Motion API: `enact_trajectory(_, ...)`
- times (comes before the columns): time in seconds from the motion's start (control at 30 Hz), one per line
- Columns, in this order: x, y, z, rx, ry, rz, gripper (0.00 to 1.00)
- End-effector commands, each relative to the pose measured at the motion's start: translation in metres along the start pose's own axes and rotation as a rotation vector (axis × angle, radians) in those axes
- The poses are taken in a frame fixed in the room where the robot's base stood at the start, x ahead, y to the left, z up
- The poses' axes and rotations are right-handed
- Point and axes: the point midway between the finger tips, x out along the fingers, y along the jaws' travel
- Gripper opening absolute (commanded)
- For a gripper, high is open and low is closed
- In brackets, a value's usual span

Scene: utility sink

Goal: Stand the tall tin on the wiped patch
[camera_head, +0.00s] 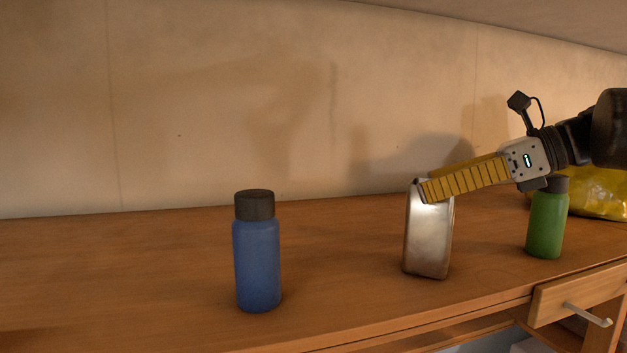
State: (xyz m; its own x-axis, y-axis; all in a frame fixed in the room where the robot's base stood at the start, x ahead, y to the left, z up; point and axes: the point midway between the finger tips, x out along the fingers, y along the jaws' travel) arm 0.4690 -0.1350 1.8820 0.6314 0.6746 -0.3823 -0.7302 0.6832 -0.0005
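The tall tin (427,240) is a silver, shiny metal box with rounded edges, upright at the right of the wooden counter. My gripper (428,186) reaches in from the right with ribbed yellow fingers. One finger crosses the near face of the tin's top and the other lies behind it, so the gripper looks shut on the tin. The near finger hides part of the top. I cannot tell whether the tin's base touches the wood. A very faint rounded outline (497,277) shows on the counter right of the tin; I cannot tell whether it is the wiped patch.
A blue bottle (258,264) with a dark cap stands left of the tin on the counter (120,280). A green bottle (546,226) stands to the right, under my arm. A yellow bag-like thing (597,195) lies behind it. The counter's left side is clear.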

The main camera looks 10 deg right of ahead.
Motion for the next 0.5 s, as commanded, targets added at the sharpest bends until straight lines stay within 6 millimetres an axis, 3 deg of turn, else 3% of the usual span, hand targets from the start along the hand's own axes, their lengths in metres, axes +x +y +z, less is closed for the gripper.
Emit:
enact_trajectory(0.33, -0.003, 0.0, 0.003, 0.0, 0.0, -0.001, 0.86)
enact_trajectory(0.5, -0.029, -0.001, 0.001, 0.002, 0.0, -0.004, 0.86)
